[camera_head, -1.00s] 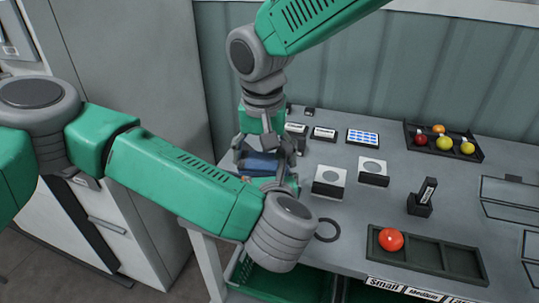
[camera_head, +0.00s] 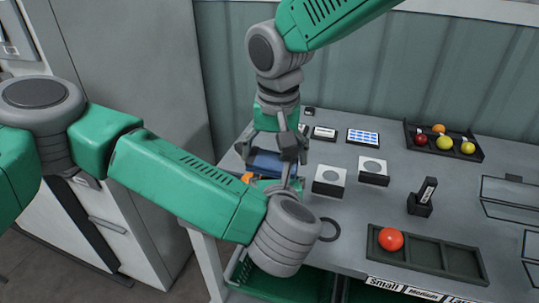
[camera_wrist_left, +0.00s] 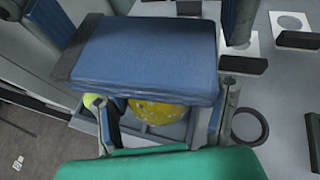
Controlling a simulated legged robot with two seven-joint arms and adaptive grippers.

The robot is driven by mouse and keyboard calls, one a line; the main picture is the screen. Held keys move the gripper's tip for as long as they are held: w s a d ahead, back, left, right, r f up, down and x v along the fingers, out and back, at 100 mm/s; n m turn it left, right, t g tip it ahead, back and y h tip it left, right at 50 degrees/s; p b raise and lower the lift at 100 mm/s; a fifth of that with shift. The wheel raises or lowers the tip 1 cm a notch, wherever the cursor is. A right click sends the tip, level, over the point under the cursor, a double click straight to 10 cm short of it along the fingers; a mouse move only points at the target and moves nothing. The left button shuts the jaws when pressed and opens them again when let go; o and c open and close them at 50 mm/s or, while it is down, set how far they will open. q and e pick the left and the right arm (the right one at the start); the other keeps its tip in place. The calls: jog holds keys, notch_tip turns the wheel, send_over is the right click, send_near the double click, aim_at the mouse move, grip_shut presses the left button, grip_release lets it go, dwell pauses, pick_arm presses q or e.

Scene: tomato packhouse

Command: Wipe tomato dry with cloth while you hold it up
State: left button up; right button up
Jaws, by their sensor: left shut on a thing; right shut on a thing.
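A blue cloth or pad (camera_head: 268,162) is in my right gripper (camera_head: 286,152), which comes down from above and is shut on it. In the left wrist view the cloth (camera_wrist_left: 145,58) spans the upper middle. Just below its edge a yellow tomato (camera_wrist_left: 158,113) with pale speckles like drops sits between the fingers of my left gripper (camera_wrist_left: 160,122), which is shut on it. The cloth covers the tomato's upper part; I cannot tell whether they touch. In the head view the left gripper (camera_head: 277,187) is low, partly hidden by its own wrist, and the held tomato is not clearly visible.
A divided tray (camera_head: 430,268) at the front holds a red tomato (camera_head: 391,239). A dark tray (camera_head: 408,141) with several fruits stands at the back right. White-topped blocks (camera_head: 329,182), a black stand (camera_head: 421,205) and a dark ring (camera_head: 328,237) are on the table.

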jog(key=shift+s+d+f, duration=0.25)
jog(key=shift+d+f, duration=0.2)
jog(key=shift+d, duration=0.25)
jog(key=shift+a+f, duration=0.1)
jog(key=shift+a, duration=1.55)
jog(key=shift+c, duration=0.2)
jog(key=shift+d, duration=0.1)
